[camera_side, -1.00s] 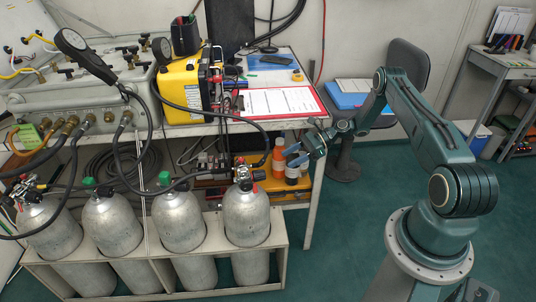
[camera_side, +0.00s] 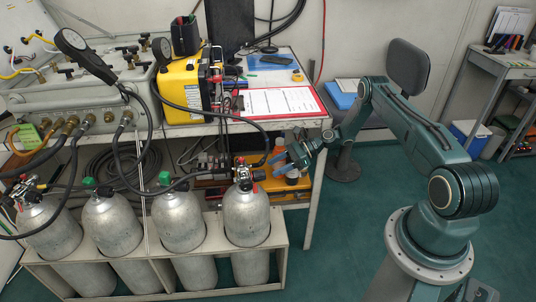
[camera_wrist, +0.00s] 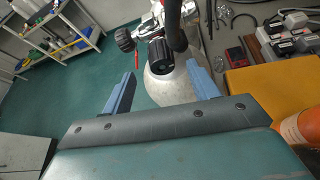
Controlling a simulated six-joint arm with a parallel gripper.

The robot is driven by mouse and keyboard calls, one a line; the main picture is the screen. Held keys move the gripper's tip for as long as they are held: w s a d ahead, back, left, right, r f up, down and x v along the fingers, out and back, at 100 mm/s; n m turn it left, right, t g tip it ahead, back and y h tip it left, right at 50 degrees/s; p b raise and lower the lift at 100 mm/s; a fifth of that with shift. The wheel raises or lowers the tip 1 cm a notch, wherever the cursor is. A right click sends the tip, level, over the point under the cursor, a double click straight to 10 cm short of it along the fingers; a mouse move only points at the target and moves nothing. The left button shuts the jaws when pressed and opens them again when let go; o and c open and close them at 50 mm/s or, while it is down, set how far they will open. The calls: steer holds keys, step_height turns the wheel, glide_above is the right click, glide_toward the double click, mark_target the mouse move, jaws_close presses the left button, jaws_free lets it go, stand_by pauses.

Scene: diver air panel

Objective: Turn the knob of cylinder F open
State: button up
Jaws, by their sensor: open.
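Several silver cylinders stand in a rack, and no letter F is readable on any of them. The rightmost cylinder (camera_side: 246,215) carries a metal valve with a hose fitting and a dark knob (camera_side: 259,175). In the wrist view the cylinder (camera_wrist: 158,88) lies ahead, with its black knob (camera_wrist: 165,68) facing me between the finger lines. My gripper (camera_side: 279,161) is open and empty, right of the valve and apart from it. Its two blue fingers (camera_wrist: 162,76) show in the wrist view, pointing towards the knob from either side.
A black hose (camera_side: 265,140) arches down to the valve. A second ribbed black handwheel (camera_wrist: 125,40) sits left of the knob. Orange bottles (camera_side: 278,150) and a yellow-orange box (camera_wrist: 270,92) are close on the right. The rack (camera_side: 284,240) surrounds the cylinders; floor right of it is clear.

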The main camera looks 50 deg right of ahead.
mark_target(259, 175)
steer(key=shift+x, duration=3.85)
steer(key=c, duration=1)
steer(key=shift+n+t, duration=0.3)
steer(key=shift+n, duration=0.2)
steer(key=o, duration=1)
steer(key=shift+s, duration=0.1)
steer(key=v, duration=1.3)
steer(key=shift+s+d+r, duration=0.2)
steer(key=shift+r, duration=0.2)
